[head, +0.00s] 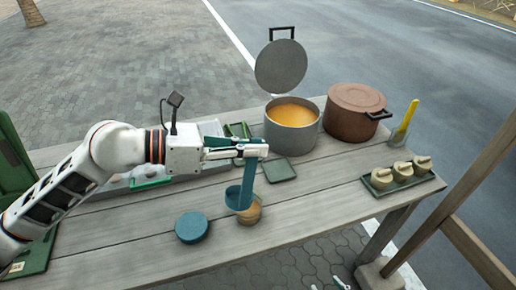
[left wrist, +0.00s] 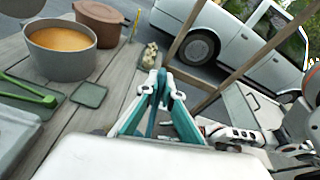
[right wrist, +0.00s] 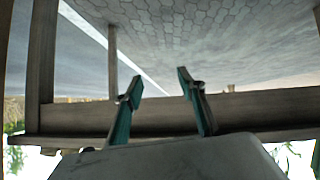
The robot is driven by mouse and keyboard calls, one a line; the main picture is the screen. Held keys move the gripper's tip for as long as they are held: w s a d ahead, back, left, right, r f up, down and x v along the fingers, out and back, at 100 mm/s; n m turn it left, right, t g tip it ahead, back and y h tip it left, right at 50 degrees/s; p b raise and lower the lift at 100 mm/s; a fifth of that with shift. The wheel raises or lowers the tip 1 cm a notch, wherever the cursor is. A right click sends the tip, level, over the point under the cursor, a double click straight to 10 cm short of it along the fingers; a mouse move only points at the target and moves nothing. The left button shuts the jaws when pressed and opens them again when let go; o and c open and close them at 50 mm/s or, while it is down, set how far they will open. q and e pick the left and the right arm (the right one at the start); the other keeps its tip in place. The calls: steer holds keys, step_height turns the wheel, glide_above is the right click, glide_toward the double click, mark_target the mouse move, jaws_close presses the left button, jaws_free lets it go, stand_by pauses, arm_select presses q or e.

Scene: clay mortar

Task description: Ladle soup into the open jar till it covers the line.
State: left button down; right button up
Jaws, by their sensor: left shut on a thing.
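My left gripper (head: 262,151) is shut on the handle of a teal ladle (head: 248,180); it also shows in the left wrist view (left wrist: 160,92). The ladle hangs down, its bowl at the small tan-looking open jar (head: 250,214) near the table's front edge. The bowl hides much of the jar; I cannot tell whether it is inside or just above the mouth, nor see the line or level. Orange soup (head: 291,114) fills much of the grey pot (head: 291,138), whose lid (head: 281,66) stands raised behind. My right gripper (right wrist: 158,83) is open and empty, below the table's front edge.
A teal round lid (head: 193,228) lies left of the jar. A brown lidded pot (head: 356,112), a yellow-handled utensil (head: 405,117) and a green tray (head: 404,182) with several small lidded pots stand right. A green square mat (head: 279,170) lies before the soup pot. A wooden post (head: 455,190) rises at right.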

mark_target(247, 175)
arm_select(q)
steer(key=s+f+b, duration=0.1)
steer(key=s+a+m+h+b, duration=0.1)
steer(key=b, duration=0.1)
steer(key=shift+s+a+f+t+b, duration=0.2)
steer(key=shift+f+t+b, duration=0.1)
steer(key=shift+f+t, duration=0.1)
steer(key=shift+s+a+m+h+b, duration=0.35)
steer(key=shift+s+h+b, duration=0.15)
steer(key=shift+b, duration=0.4)
steer(key=shift+s+a+b, duration=0.1)
steer(key=shift+s+b, duration=0.1)
steer(key=shift+b, duration=0.1)
steer(key=shift+s+a+r+m+t+h+b, duration=0.1)
steer(key=shift+s+r+m+t+h+b, duration=0.1)
steer(key=shift+m+t+h+b, duration=0.1)
steer(key=shift+s+r, duration=0.1)
arm_select(e)
steer(key=f, duration=0.1)
steer(key=d+f, duration=0.1)
steer(key=f, duration=0.3)
steer(key=shift+w+d, duration=0.25)
steer(key=shift+w, duration=0.1)
steer(key=shift+s, duration=0.1)
arm_select(q)
steer(key=shift+r, duration=0.15)
